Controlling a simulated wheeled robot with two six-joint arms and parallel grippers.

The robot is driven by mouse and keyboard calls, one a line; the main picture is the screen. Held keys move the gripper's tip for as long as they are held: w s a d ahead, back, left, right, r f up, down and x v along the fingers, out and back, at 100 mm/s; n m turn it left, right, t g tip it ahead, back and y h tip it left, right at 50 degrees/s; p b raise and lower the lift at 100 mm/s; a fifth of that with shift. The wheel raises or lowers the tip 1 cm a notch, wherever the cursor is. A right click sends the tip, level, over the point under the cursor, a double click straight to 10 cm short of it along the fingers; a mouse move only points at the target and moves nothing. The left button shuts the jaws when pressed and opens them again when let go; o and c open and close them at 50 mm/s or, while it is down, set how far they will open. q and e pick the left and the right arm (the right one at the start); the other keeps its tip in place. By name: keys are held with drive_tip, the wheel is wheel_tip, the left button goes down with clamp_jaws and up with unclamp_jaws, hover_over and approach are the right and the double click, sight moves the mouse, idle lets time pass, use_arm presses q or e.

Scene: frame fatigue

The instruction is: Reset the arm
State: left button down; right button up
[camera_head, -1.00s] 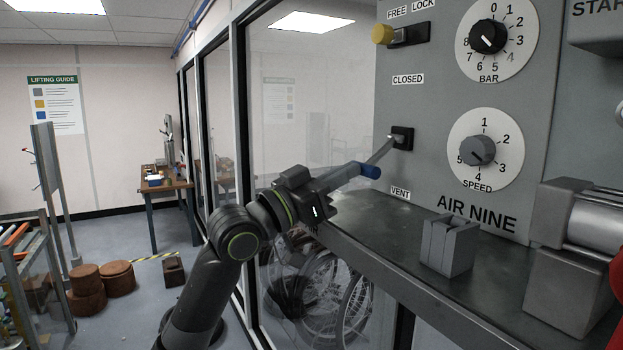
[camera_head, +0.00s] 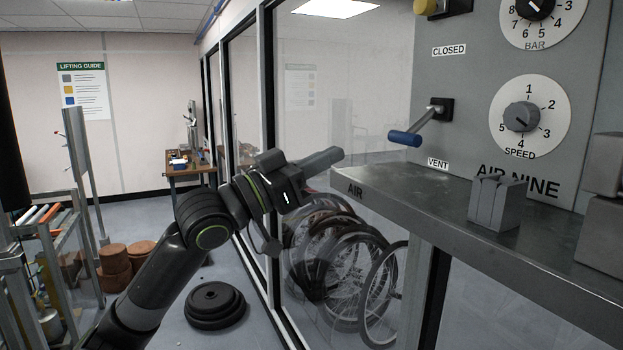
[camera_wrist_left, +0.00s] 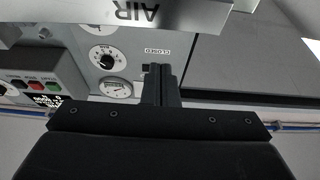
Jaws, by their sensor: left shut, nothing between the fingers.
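My left gripper (camera_head: 333,157) is shut and empty, in front of the glass wall and left of the grey machine panel. The panel lever, with a blue grip (camera_head: 405,138), juts from a black mount between the CLOSED and VENT labels; its grip end points left and slightly down. A gap separates the gripper tips from the grip. In the left wrist view the shut fingers (camera_wrist_left: 159,84) point at the panel, with the dials beside them; the blue grip is not visible there. My right gripper is not in view.
A steel shelf (camera_head: 480,235) marked AIR runs under the panel, with a grey block (camera_head: 496,201) on it. Bicycle wheels (camera_head: 345,265) stand behind the glass. Black weight plates (camera_head: 215,303) lie on the floor. A yellow knob (camera_head: 425,6) is at the panel top.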

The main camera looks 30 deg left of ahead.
use_arm(q)
drive_tip(key=shift+f+b+v, duration=0.2)
drive_tip(key=shift+b+v, duration=0.2)
drive_tip(key=shift+v, duration=0.55)
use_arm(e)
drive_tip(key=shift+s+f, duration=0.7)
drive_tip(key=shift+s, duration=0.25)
